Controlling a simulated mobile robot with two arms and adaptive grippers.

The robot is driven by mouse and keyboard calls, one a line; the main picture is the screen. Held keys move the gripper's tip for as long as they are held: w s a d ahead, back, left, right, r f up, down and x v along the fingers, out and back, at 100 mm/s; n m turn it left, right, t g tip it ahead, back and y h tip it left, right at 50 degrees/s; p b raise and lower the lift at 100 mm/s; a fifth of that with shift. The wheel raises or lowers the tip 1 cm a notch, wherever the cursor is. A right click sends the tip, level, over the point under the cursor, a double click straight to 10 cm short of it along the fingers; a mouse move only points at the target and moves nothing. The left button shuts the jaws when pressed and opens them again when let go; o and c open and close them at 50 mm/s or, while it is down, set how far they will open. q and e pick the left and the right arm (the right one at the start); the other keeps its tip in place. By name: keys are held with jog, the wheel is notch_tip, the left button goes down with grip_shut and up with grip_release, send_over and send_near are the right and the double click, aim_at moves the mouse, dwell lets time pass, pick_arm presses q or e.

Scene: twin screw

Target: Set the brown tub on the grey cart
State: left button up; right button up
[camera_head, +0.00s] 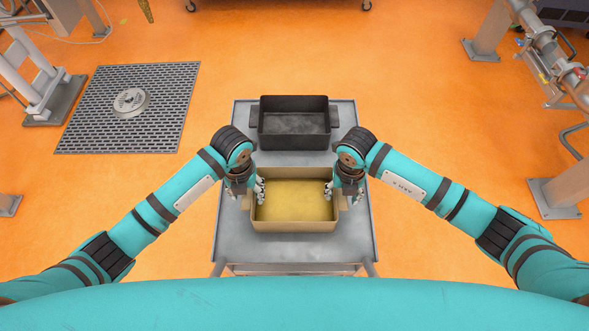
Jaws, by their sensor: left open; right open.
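The brown tub (294,226) sits upright on the grey cart (295,251), on its near half. Its inside is yellowish and looks empty. My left gripper (258,190) is open at the tub's left end, close to the rim. My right gripper (331,190) is open at the tub's right end, also close to the rim. The fingers partly cover both ends of the tub, and I cannot tell whether they touch it.
A black tub (293,141) stands on the far half of the cart, just behind the brown one. A floor grate (90,125) with a round cover (131,102) lies at the left. Metal piping (550,60) stands at the right. The orange floor around the cart is mostly clear.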

jog(key=shift+r, duration=0.2)
pick_arm(q)
notch_tip(320, 180, up, 12)
jog(key=shift+f, duration=0.2)
pick_arm(e)
notch_tip(320, 180, up, 12)
jog(key=shift+f, duration=0.15)
